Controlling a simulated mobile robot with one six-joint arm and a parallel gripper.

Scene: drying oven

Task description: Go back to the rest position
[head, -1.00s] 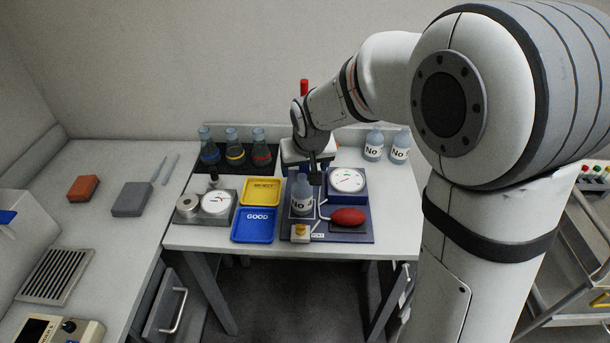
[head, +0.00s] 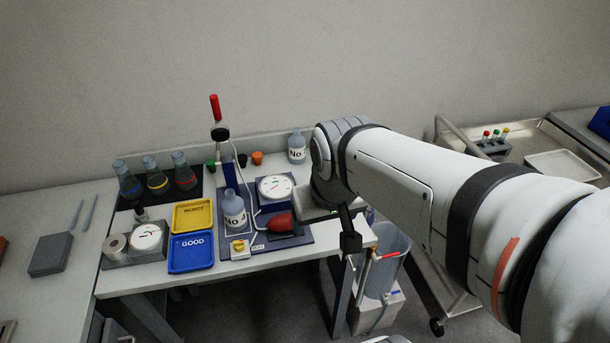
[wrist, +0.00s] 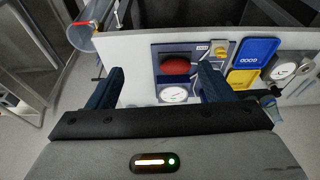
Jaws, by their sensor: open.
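My gripper (head: 350,240) is at the right end of the white table (head: 200,277) in the head view, above and in front of its edge. In the wrist view my gripper (wrist: 160,88) has its two dark fingers spread wide, with nothing between them held. A bottle labelled "No" (head: 234,212) stands upright on the blue-grey test board, apart from the gripper. The red bulb (head: 276,220) and a round dial gauge (head: 275,188) are on the same board; the red bulb also shows in the wrist view (wrist: 175,66).
A yellow tray (head: 192,215) and a blue "GOOD" tray (head: 190,253) lie left of the board. Several flasks stand behind them. A bottle (head: 297,147) stands at the back. A clear bucket (head: 385,255) is right of the table. A trolley (head: 455,270) stands further right.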

